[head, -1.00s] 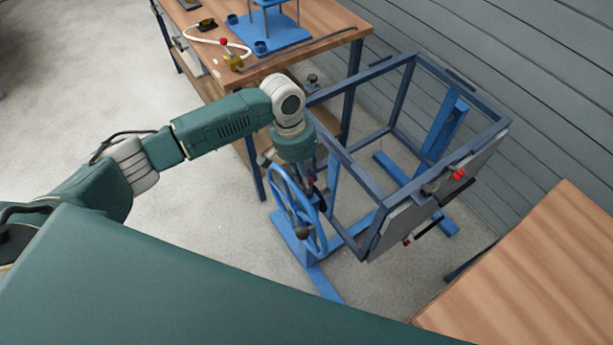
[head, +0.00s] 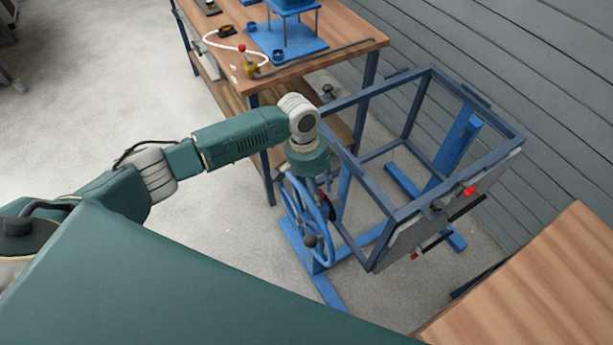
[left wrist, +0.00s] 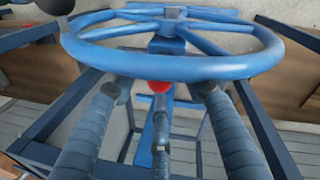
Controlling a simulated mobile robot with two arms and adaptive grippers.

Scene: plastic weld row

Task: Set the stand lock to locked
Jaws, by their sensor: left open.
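The blue stand (head: 327,288) carries a dark blue rectangular frame (head: 372,196) and a blue spoked handwheel (head: 294,212) with a dark knob. A red knob (left wrist: 160,87) shows in the left wrist view just below the handwheel rim (left wrist: 170,66), in line with a blue bar behind it. It may be the stand lock's handle; its setting cannot be told. My left gripper (left wrist: 161,92) is open, its two ribbed fingers on either side of the red knob. Contact cannot be told. In the head view my left gripper (head: 311,180) points down at the handwheel, its tips partly hidden. My right gripper is not in view.
A wooden workbench (head: 345,38) with a blue fixture (head: 287,42) stands behind my left arm. Another wooden table (head: 540,280) is at the lower right. A grey panel with red-tipped clamps (head: 425,222) hangs on the frame's near right side. A grey plank wall stands at the right.

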